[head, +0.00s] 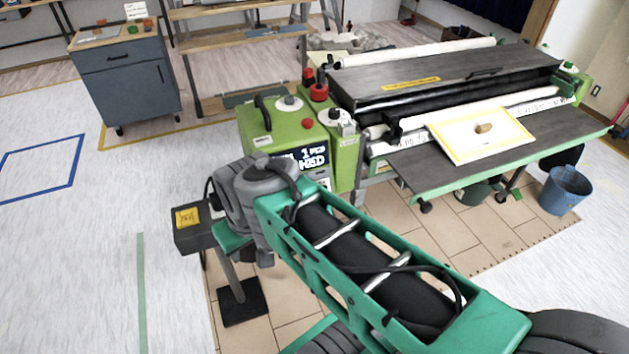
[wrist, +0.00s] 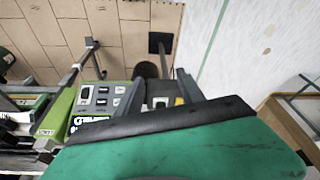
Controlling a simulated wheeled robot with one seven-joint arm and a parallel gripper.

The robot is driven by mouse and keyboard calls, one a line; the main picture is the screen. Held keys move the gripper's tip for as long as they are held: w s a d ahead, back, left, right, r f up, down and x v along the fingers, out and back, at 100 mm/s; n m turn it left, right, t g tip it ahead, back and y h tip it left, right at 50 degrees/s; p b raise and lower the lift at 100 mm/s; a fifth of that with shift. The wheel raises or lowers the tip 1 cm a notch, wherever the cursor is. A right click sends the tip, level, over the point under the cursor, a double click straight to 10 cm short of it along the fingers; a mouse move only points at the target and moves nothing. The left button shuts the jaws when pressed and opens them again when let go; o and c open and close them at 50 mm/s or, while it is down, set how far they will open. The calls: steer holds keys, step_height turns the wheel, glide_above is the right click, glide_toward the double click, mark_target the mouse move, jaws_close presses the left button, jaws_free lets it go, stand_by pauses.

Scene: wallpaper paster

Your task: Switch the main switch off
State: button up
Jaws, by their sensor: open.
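The green machine's control box (head: 285,130) stands left of the rollers, with a lit display (head: 312,160) on its front. In the wrist view its front panel (wrist: 100,97) carries several small switches and a display (wrist: 90,121). I cannot tell which one is the main switch. My gripper (wrist: 158,80) is open, with its two dark fingers apart and nothing clearly held between them. The left finger is close to the panel's right edge; contact cannot be told. In the head view my arm hides the fingers and the panel's lower part.
A grey box with a yellow part (head: 187,217) stands on a post with a black base plate (head: 244,303), close to my wrist. A blue-grey cabinet (head: 124,85) is at the back left. A blue bucket (head: 566,190) is at the right. The floor at left is clear.

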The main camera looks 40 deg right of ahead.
steer(key=shift+t, duration=0.8)
steer(key=w+d+f+b, duration=0.1)
steer(key=w+f+b, duration=0.1)
steer(key=w+d+f+b, duration=0.2)
steer(key=f, duration=0.1)
steer(key=w+d+f+b, duration=0.2)
steer(key=f, duration=0.1)
steer(key=shift+w+d+f, duration=0.1)
steer(key=shift+w+f, duration=0.05)
steer(key=shift+w, duration=0.25)
steer(key=m+t+h+b, duration=0.35)
steer(key=t+b, duration=0.45)
steer(key=b, duration=0.6)
glide_toward(323, 188)
steer(key=x, duration=0.7)
steer(key=shift+w+d+f, duration=0.1)
steer(key=shift+w+f, duration=0.15)
jaws_close()
